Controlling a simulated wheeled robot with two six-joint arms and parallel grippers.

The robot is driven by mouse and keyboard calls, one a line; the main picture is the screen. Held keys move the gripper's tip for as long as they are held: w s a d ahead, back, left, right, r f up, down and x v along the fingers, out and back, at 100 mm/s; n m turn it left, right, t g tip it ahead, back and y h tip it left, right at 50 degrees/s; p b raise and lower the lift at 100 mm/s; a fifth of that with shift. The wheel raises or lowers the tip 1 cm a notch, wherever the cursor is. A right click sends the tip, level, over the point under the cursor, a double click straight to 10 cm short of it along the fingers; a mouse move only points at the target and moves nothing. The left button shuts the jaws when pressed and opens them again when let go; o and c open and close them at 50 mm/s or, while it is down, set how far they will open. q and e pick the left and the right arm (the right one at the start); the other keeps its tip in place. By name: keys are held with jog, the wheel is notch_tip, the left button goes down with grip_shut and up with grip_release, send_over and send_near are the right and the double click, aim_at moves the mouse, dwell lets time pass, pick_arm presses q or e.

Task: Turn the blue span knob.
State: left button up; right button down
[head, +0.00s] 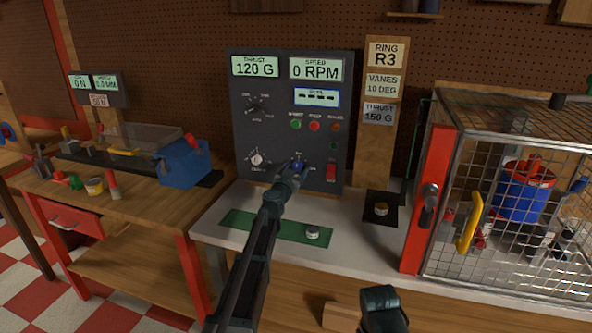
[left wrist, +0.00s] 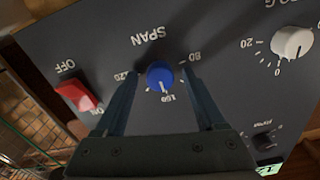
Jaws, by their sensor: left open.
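The blue span knob (left wrist: 159,75) is on the dark control panel (head: 240,110). In the left wrist view it sits between the two open fingers of my left gripper (left wrist: 161,82), with a visible gap on each side. Its white mark points toward the 100 label, between 80 and 120.
The panel shows thrust 120 G and speed 0 RPM. A red OFF switch (left wrist: 76,94) and a white knob (left wrist: 291,43) flank the span knob. A green mat (head: 245,222) with a small weight (head: 312,232) lies in front. A wire cage (head: 500,180) stands right.

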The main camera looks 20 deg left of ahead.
pick_arm(q)
grip_shut()
dwell(0.3)
jog(key=n, duration=0.4)
jog(key=shift+n, duration=0.4)
jog(key=n, duration=0.5)
jog(key=shift+n, duration=0.3)
jog(key=n, duration=0.9)
jog(key=shift+s+a, duration=0.1)
jog(key=shift+n, duration=0.4)
